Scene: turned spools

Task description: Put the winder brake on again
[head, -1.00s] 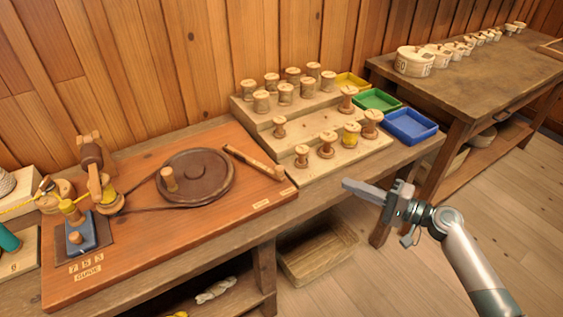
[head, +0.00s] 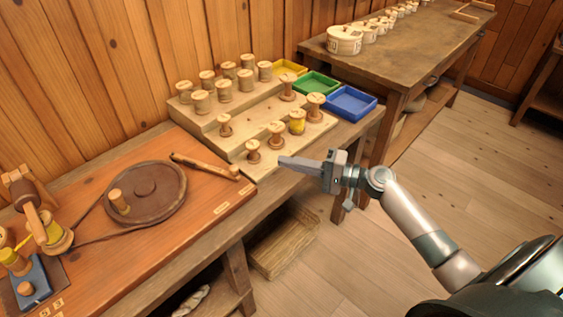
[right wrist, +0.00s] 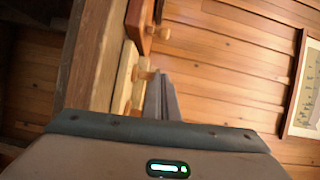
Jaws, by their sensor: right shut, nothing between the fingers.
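The winder wheel (head: 155,183), a dark round disc with a wooden crank knob, lies on the orange-brown board at left. A wooden lever (head: 203,165), seemingly the brake, lies behind and right of the wheel, with a knob at its right end. I cannot tell whether it touches the rim. A belt runs left from the wheel to the spool holder (head: 45,228). My right gripper (head: 281,161) is shut and empty, its fingers pointing left, at the front of the spool rack, right of the lever. Its fingers also show in the right wrist view (right wrist: 161,98). My left gripper is out of view.
The stepped rack (head: 236,133) holds several wooden spools close to my right gripper. Yellow, green and blue trays (head: 350,103) stand right of it. A crate (head: 284,245) sits below the bench. A second table (head: 400,52) stands at the back right. Floor in front is clear.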

